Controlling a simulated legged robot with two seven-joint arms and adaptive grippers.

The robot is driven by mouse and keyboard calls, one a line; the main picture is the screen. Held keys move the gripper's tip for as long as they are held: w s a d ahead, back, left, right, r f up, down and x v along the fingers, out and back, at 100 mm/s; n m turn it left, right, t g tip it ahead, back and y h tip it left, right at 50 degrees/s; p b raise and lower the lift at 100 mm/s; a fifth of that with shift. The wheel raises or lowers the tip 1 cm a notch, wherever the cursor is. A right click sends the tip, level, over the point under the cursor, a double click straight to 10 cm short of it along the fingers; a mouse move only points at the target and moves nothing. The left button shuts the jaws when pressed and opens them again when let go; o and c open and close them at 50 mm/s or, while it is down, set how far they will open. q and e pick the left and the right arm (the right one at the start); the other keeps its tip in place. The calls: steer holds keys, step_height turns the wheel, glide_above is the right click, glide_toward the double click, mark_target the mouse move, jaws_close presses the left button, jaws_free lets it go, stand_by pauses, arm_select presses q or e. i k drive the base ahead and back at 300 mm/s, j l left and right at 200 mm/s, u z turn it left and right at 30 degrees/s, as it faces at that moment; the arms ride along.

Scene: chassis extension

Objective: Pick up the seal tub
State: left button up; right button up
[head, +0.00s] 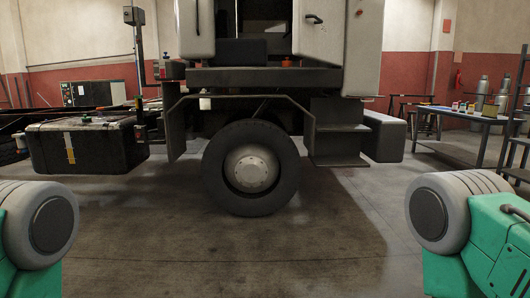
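I cannot make out the seal tub for certain in the head view. Only green and grey parts of my own arms show at the lower left and lower right. Neither of my grippers is in view, so what they hold is hidden.
A truck with a large wheel (251,172) and a grey side step (337,145) stands ahead. A big dark box (88,149) juts out at left. A dark metal frame stands at the right edge. The concrete floor (300,245) in front of me is clear.

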mark_target(284, 64)
steer(key=i+u, duration=0.15)
steer(key=i, duration=1.5)
steer(key=i+z, duration=0.1)
steer(key=i, duration=0.4)
steer(key=i+j+z, duration=0.1)
steer(key=i, duration=0.4)
steer(key=i+j+z, duration=0.1)
steer(key=i, duration=0.35)
steer(key=i+j+z, duration=0.1)
steer(key=i, duration=0.4)
